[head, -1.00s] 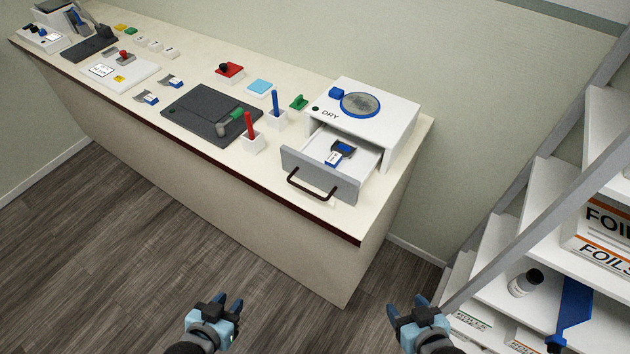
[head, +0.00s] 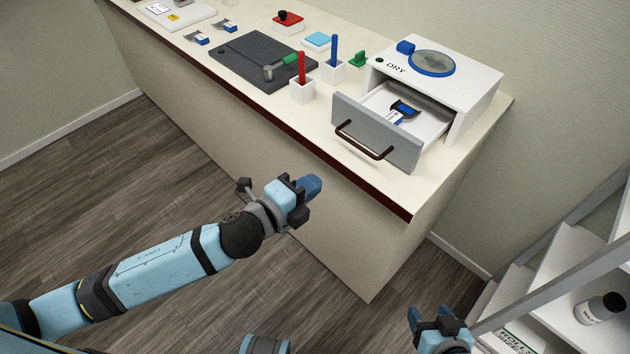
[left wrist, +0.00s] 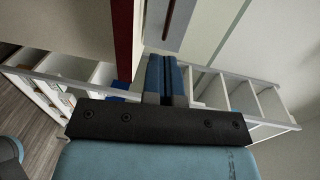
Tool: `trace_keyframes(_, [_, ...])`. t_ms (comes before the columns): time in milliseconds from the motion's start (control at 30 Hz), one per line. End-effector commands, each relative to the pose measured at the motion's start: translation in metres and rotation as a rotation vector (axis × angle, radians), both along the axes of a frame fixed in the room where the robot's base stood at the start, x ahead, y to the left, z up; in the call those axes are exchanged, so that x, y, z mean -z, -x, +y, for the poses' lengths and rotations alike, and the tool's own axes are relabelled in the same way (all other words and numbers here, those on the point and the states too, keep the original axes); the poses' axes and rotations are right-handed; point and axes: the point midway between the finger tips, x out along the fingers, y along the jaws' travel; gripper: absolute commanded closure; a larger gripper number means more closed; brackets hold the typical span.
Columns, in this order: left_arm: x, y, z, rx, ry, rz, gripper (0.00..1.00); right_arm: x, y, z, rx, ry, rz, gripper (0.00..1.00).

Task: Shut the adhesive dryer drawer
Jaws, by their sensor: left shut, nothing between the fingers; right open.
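The adhesive dryer (head: 470,85) is a white box marked DRY, with a round blue-rimmed window on top, at the right end of the counter. Its drawer (head: 376,133) is pulled out, with a grey front and a dark brown bar handle (head: 362,143). A small blue-and-dark piece (head: 403,109) lies in the drawer. My left gripper (head: 312,186) is shut and empty, in front of the counter, below and left of the handle and apart from it. Its closed blue fingers show in the left wrist view (left wrist: 165,78). My right gripper (head: 434,318) is open at the bottom, partly cut off.
A red tool in a white holder (head: 302,90) and a blue one beside it (head: 333,70) stand left of the drawer. A dark mat (head: 245,58) lies further left. White shelves (head: 560,270) stand at the right. The floor before the counter is clear.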

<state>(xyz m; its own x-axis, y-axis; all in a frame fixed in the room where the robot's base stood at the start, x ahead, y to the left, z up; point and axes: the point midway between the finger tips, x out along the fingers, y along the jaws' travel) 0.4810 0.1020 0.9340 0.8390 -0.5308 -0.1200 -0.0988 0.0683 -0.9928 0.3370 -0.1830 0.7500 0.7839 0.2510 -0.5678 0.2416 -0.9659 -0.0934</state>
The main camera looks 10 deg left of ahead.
Motion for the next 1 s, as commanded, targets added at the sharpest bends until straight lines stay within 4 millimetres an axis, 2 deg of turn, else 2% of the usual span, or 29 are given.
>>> trace_keyframes(300, [0.007,-0.059,-0.038,0.0,0.004,0.0,1.0,0.003,0.001,-0.004,-0.002,0.01,0.004,0.39])
trace_keyframes(500, [0.003,-0.085,-0.054,0.0,0.004,0.0,1.0,0.006,0.005,-0.008,-0.008,0.023,0.012,0.39])
trace_keyframes(700, [0.001,-0.095,-0.061,-0.001,0.004,0.003,1.0,0.007,0.007,-0.008,-0.008,0.022,0.013,0.39])
trace_keyframes(1000, [0.001,-0.096,-0.061,-0.001,0.004,0.003,1.0,0.004,0.005,-0.004,-0.004,0.014,0.008,0.39])
